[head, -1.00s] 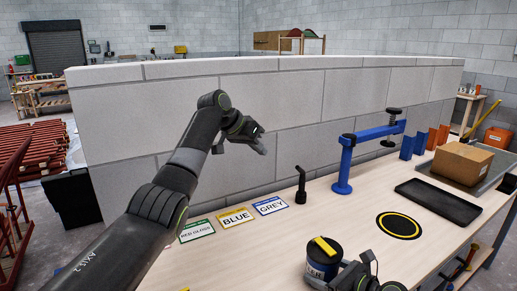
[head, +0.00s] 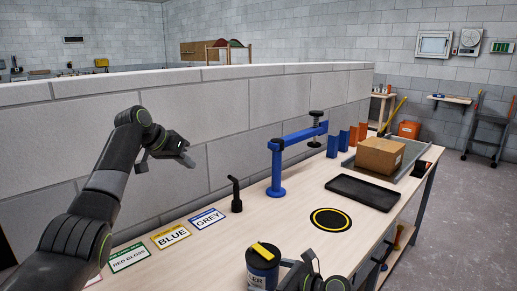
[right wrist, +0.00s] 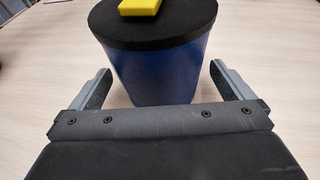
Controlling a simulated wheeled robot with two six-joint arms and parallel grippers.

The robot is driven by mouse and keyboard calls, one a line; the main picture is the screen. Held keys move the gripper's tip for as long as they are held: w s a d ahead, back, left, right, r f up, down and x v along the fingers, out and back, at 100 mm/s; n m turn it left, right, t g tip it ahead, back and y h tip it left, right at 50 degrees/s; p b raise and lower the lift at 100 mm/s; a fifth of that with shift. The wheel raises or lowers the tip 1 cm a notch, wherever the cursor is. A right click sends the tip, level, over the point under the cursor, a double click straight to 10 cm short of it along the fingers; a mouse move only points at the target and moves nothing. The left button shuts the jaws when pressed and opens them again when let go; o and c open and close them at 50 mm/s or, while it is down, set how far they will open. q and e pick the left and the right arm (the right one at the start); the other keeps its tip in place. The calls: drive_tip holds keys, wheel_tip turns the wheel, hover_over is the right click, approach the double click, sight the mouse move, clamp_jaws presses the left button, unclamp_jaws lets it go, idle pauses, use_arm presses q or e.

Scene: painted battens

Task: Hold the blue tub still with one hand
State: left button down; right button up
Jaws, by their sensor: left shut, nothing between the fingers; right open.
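The blue tub (head: 261,276) stands upright on the bench at the bottom of the head view, with a black lid and a yellow block (head: 264,251) on top. It also shows in the right wrist view (right wrist: 160,75), with the yellow block (right wrist: 140,7) partly cut off. My right gripper (right wrist: 160,72) is open, one finger at each side of the tub with gaps visible. In the head view it is to the right of the tub, fingertips hard to make out. My left gripper (head: 187,160) is shut and empty, raised well away from the tub.
A yellow-ringed black disc (head: 331,219), black tray (head: 363,191) and cardboard box (head: 380,155) lie further right. A block wall stands behind.

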drive_tip(key=v, duration=1)
drive_tip(key=shift+s+d+r, duration=0.15)
drive_tip(key=shift+s, duration=0.05)
